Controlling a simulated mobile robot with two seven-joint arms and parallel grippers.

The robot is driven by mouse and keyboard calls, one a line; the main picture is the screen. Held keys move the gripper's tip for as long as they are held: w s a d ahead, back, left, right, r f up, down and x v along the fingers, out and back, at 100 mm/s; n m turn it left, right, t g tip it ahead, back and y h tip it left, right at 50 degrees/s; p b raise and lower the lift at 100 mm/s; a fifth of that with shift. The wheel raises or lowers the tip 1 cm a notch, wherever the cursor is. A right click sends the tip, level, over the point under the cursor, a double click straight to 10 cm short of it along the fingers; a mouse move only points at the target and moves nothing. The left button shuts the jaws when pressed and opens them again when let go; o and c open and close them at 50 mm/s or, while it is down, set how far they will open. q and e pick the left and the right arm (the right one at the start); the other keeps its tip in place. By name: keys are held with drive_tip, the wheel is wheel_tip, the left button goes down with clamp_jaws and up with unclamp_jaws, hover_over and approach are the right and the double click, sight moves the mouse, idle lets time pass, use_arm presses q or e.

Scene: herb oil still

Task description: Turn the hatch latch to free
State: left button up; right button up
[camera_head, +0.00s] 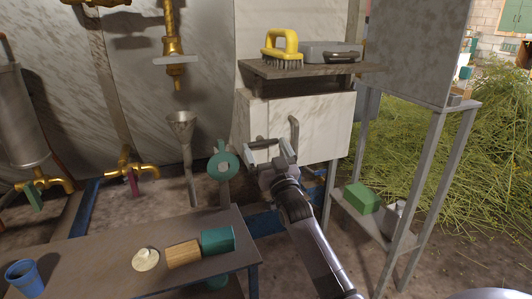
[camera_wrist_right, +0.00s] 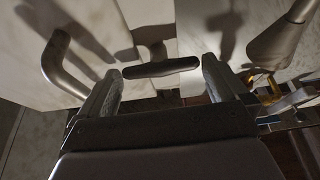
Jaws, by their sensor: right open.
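The pale hatch (camera_head: 325,125) is a box front below a shelf, and it looks closed. Its latch (camera_head: 262,144) is a dark bar that lies about level, left of the curved grey hatch handle (camera_head: 294,130). My right gripper (camera_head: 270,155) is open in front of the latch. In the right wrist view the latch (camera_wrist_right: 160,68) spans the gap between the open fingertips (camera_wrist_right: 160,75), and the curved handle (camera_wrist_right: 65,68) stands left of them. I cannot tell whether the fingers touch the latch. My left gripper is out of view.
A teal round-headed piece (camera_head: 223,165) and a funnel (camera_head: 181,125) stand close left of my right gripper. A yellow-handled brush (camera_head: 282,50) lies on the shelf above. A bench (camera_head: 110,245) holds a blue cup (camera_head: 24,278) and blocks. A metal stand (camera_head: 425,180) rises at right.

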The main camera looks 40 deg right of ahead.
drive_tip(key=shift+w+r, duration=0.1)
drive_tip(key=shift+w, duration=0.05)
drive_tip(key=c, duration=0.7)
